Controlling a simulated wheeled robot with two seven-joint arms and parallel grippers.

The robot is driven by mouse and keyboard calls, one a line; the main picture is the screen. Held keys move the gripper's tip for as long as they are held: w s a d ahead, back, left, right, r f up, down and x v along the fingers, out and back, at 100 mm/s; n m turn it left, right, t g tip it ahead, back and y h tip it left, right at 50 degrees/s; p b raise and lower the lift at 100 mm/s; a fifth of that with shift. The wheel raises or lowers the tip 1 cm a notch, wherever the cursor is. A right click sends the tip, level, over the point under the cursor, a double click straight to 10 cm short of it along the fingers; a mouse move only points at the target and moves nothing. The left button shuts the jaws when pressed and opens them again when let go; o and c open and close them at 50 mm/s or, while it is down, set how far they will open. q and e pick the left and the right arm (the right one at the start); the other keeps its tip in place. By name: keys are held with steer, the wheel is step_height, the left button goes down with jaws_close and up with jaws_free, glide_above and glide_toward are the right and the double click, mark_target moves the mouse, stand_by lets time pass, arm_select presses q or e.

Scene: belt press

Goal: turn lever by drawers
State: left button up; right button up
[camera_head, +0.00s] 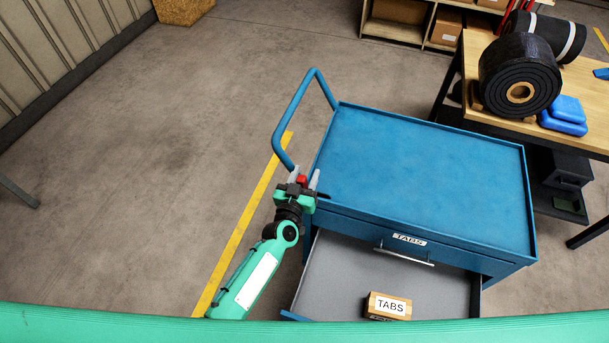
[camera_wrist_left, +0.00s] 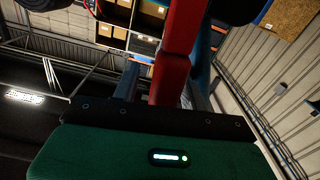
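A blue drawer cart (camera_head: 420,165) stands right of centre in the head view, with a blue tube handle (camera_head: 288,108) on its left side. A red lever (camera_head: 302,180) shows at the cart's left side, by the drawers. It looks like a long red bar (camera_wrist_left: 178,50) in the left wrist view. My left gripper (camera_head: 304,176) is at the lever, with its two grey fingers on either side of the red bar. A gap shows between the bar and the left finger in the wrist view, so the fingers look open around it. My right gripper is in neither view.
An open drawer (camera_head: 335,275) holds a wooden block labelled TABS (camera_head: 388,306). A workbench (camera_head: 590,135) at the right carries a black roll (camera_head: 505,65) and blue blocks (camera_head: 566,112).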

arm_select(q)
steer(key=shift+a, duration=0.2)
steer(key=shift+s+a+f, duration=0.1)
steer(key=shift+s+f, duration=0.05)
steer(key=shift+s, duration=0.1)
steer(key=b+v, duration=0.2)
steer(key=v, duration=1.1)
steer(key=shift+r, duration=0.2)
